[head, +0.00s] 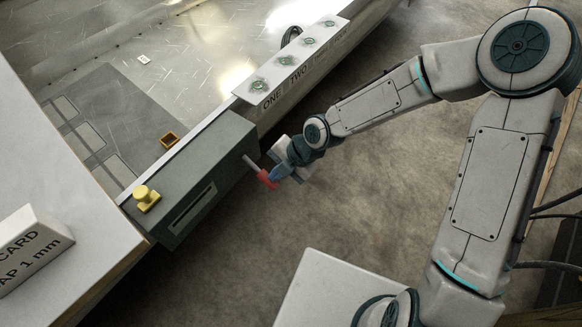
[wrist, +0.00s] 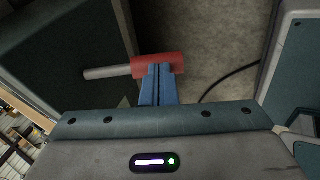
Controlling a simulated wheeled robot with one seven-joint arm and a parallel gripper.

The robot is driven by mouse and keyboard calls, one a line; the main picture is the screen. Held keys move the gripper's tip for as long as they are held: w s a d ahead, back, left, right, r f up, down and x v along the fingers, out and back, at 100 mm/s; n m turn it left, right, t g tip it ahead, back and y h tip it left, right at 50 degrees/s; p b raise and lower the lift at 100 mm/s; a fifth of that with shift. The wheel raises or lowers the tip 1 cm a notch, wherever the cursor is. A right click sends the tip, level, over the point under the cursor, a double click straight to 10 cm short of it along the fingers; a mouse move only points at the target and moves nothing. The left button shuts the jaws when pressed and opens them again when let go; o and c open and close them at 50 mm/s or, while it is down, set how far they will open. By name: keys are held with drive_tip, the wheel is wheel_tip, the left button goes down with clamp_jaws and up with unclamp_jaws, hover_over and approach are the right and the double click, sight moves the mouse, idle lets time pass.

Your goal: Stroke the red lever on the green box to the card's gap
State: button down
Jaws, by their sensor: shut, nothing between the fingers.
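The green box (head: 190,178) stands at the edge of the metal bench, with a yellow knob (head: 146,197) on top and a long slot in its front. A lever with a grey rod and a red grip (head: 266,179) sticks out from its right end. In the wrist view the red grip (wrist: 172,66) lies just beyond my fingertips. My gripper (head: 277,176) is shut, its blue fingers (wrist: 158,78) together and overlapping the grip in view; I cannot tell if they touch it. A white card block (head: 30,245) at lower left reads "CARD" and "AP 1 mm", partly cut off by the frame.
A white strip (head: 293,58) with several green round marks and the words "ONE" and "TWO" runs along the bench edge. A small brown open box (head: 169,140) lies behind the green box. Bare floor (head: 370,170) is open below my arm.

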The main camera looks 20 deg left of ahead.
drive_tip(key=shift+s+f, duration=0.2)
drive_tip(key=shift+s, duration=0.05)
idle(0.3)
drive_tip(key=shift+r, duration=0.1)
drive_tip(key=shift+w+d+r+p, duration=0.1)
drive_tip(key=shift+d+r+p, duration=0.1)
drive_tip(key=shift+r+p, duration=0.45)
drive_tip(key=d+p+v, duration=0.1)
drive_tip(key=p+v, duration=0.5)
drive_tip(key=v, duration=0.6)
drive_tip(key=shift+w+d+p, duration=0.15)
drive_tip(key=shift+p, duration=0.15)
